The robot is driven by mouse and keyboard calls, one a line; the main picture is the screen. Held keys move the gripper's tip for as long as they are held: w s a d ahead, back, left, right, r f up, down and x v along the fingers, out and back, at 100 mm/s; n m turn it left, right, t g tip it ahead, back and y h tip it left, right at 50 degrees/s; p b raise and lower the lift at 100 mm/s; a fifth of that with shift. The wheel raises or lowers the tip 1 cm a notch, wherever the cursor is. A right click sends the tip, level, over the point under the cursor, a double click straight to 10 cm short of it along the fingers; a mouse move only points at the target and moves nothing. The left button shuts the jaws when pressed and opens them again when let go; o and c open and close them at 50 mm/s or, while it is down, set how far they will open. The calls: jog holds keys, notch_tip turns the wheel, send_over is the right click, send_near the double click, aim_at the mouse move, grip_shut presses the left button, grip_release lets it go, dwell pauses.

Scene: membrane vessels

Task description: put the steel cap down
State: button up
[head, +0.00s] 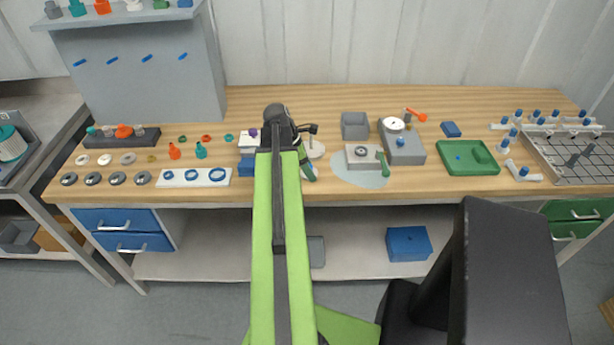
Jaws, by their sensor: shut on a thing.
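My green and black arm reaches away over the wooden bench, and its dark wrist bends down near the bench's middle. My gripper (307,168) is small and partly hidden behind the arm, near the bench's front half. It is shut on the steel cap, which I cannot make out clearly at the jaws. Several round steel-grey pieces (117,178) lie in a row at the bench's front left. A white strip with blue rings (192,177) lies right of them.
A grey open box (355,125), a grey device (404,146) and a green tray (468,158) stand right of my gripper. A pale round patch (372,181) lies near the front edge. Small coloured fittings crowd the left.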

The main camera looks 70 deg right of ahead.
jog(key=shift+f, duration=0.1)
jog(key=o, duration=1.6)
jog(key=p+v, duration=1.1)
jog(key=v, duration=0.1)
jog(key=shift+r, duration=0.25)
